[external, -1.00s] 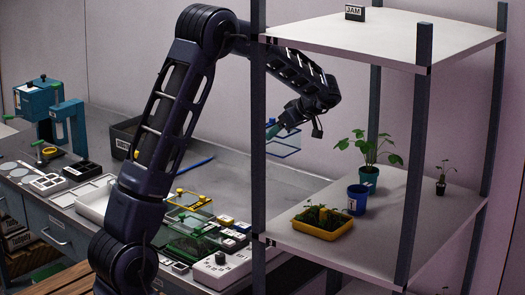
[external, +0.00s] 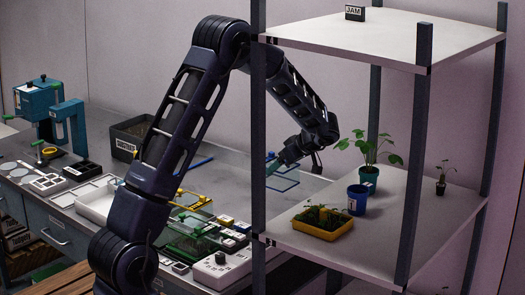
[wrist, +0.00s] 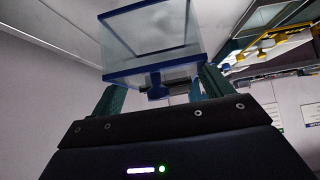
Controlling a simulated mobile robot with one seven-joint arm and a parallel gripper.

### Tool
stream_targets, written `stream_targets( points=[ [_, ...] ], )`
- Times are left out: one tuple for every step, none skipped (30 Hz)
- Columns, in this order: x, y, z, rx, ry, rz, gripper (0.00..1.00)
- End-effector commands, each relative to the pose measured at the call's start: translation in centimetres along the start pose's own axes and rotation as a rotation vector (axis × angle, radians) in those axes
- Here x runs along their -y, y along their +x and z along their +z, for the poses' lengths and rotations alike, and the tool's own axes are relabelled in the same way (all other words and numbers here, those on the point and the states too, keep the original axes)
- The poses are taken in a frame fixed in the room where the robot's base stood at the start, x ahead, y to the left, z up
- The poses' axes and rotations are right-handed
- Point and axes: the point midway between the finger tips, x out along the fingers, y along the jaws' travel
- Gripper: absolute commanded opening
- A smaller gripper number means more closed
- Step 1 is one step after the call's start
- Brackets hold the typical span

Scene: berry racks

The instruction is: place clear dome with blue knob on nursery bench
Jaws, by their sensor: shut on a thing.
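The clear dome (wrist: 150,45) is box-shaped with blue edges and a blue knob (wrist: 157,88). In the wrist view the knob sits between the two green fingers of my gripper (wrist: 160,84), which is shut on it. In the external view my gripper (external: 272,166) points down and left behind the rack post. The dome's blue rim (external: 284,188) shows low over the back of the grey work surface (external: 228,172). I cannot tell whether the rim touches that surface. The rack shelf with plants (external: 375,232) is to the right; I cannot tell which is the nursery bench.
The rack's dark front post (external: 259,150) stands before my gripper. The shelf holds a yellow seedling tray (external: 322,232), a blue pot (external: 357,200) and potted plants. A dark bin (external: 124,143), green and yellow frames (external: 190,200) and a white button box (external: 222,268) stand left.

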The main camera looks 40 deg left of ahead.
Motion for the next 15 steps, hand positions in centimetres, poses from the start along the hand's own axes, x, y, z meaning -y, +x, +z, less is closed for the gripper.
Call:
stream_targets(
  points=[
    [0.0,0.8,0.7,0.0,0.001,-0.003,0.55],
    [0.0,1.1,1.0,0.0,0.0,-0.003,0.55],
    [0.0,1.4,1.3,0.0,0.0,-0.002,0.55],
    [0.0,1.6,1.5,0.0,0.0,-0.002,0.55],
    [0.0,1.8,1.7,0.0,-0.001,-0.001,0.55],
    [0.0,2.0,1.9,0.0,-0.001,0.0,0.55],
    [0.0,2.0,2.0,0.0,-0.001,0.0,0.55],
    [0.0,2.1,2.1,0.0,-0.001,0.0,0.55],
    [0.0,2.2,2.2,0.0,-0.001,0.0,0.55],
    [0.0,2.4,2.3,0.0,-0.001,0.0,0.55],
    [0.0,2.5,2.4,0.0,0.0,-0.001,0.55],
    [0.0,2.7,2.7,0.0,0.0,-0.001,0.55],
    [0.0,3.0,2.9,0.0,0.001,-0.002,0.55],
    [0.0,3.2,3.2,0.001,0.0,-0.002,0.55],
    [0.0,3.6,3.6,0.0,0.0,-0.003,0.55]
  ],
)
